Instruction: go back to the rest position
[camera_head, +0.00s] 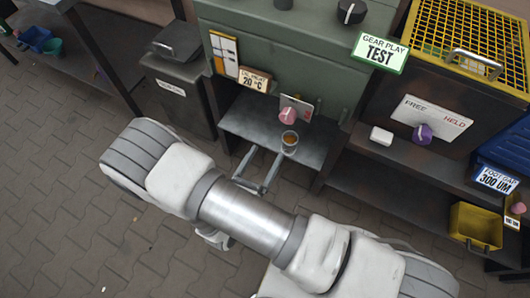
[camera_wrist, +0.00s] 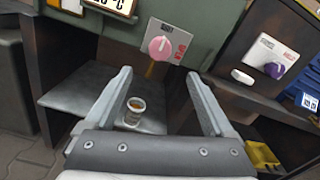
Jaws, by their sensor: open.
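My gripper (camera_head: 262,170) is open in front of the grey shelf (camera_head: 245,126) of the green cabinet. In the wrist view its two fingers (camera_wrist: 160,100) stand wide apart, with nothing held between them. A small clear cup (camera_head: 289,142) with brownish content stands upright on the shelf, beyond the fingertips in the head view. In the wrist view the cup (camera_wrist: 135,108) shows between the fingers, nearer the left one; I cannot tell the exact gap. My arm reaches in from the bottom right of the head view.
A pink knob (camera_head: 288,116) sits above the cup. To the right are a purple knob (camera_head: 421,133), a white block (camera_head: 381,135) and a yellow bin (camera_head: 475,227). A dark lidded bin (camera_head: 178,95) stands left. Paved floor (camera_head: 60,200) is open at lower left.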

